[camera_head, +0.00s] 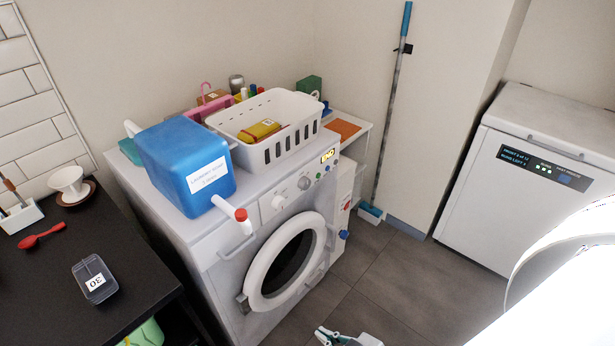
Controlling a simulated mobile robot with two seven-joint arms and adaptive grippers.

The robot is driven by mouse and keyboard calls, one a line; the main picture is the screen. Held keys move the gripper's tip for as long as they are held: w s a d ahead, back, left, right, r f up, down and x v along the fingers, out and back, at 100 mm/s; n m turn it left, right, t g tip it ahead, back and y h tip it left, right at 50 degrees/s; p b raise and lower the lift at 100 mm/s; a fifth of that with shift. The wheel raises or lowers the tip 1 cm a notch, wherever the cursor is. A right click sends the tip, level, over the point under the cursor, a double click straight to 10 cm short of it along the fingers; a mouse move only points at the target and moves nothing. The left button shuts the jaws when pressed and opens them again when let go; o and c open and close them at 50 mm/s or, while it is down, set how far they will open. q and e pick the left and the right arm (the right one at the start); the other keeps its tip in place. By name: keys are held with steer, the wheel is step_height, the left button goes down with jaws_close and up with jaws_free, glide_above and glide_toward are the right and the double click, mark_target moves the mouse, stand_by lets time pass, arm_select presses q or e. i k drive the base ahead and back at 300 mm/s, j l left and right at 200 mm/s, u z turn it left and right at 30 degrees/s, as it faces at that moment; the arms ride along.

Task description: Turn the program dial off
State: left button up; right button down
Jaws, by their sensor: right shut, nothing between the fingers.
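A white washing machine (215,270) stands in the middle with its round door closed. Its front panel carries a larger light-grey dial (304,183) and a smaller dial (278,202) to the left of it; which one is the program dial, and the exact pointer positions, are too small to tell. A small lit display (327,156) is on the panel's right. My right gripper (345,338) is at the bottom edge, partly cut off, shut and empty. It is below and in front of the machine, well apart from the dials. My left gripper is not in view.
A blue detergent container (185,160) with a red-capped spout overhangs the panel's left. A white basket (265,135) sits on top of the machine. A black counter (60,270) is at left, a white chest freezer (530,215) at right. The floor between is clear.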

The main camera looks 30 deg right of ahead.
mark_target(279, 202)
steer(key=i+l+u, duration=0.15)
steer(key=l+u, duration=0.15)
steer(key=l, duration=0.9)
steer(key=l+u, duration=0.3)
steer(key=l, duration=0.85)
